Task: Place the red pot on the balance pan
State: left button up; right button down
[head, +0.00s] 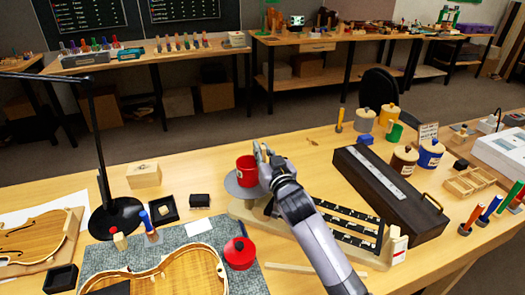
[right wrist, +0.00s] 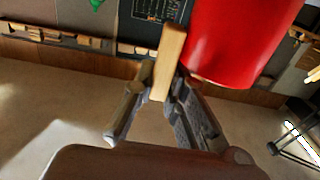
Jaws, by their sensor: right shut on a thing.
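The red pot (head: 246,170) is at the grey round balance pan (head: 233,190), upright. Its base overlaps the pan in the head view, and I cannot tell whether it rests on it or hangs just above. My right gripper (head: 263,153) is at the pot's right side. In the right wrist view, its fingers (right wrist: 165,88) are closed on a pale wooden piece (right wrist: 169,58), which looks like the pot's handle, beside the red wall (right wrist: 235,40). The balance (head: 240,212) has a wooden base, partly hidden by my arm. My left gripper is not in view.
A black lamp (head: 118,218) and a wooden block (head: 144,175) stand left. A long black case (head: 385,190) and several pots stand right.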

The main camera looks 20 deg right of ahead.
jog(key=c, duration=1.6)
grip_release()
jog(key=shift+c, duration=0.2)
jog(key=shift+r, duration=0.15)
jog(key=s, duration=0.8)
jog(key=s+b, duration=0.1)
jog(key=s, duration=0.3)
jog(key=shift+d, duration=0.25)
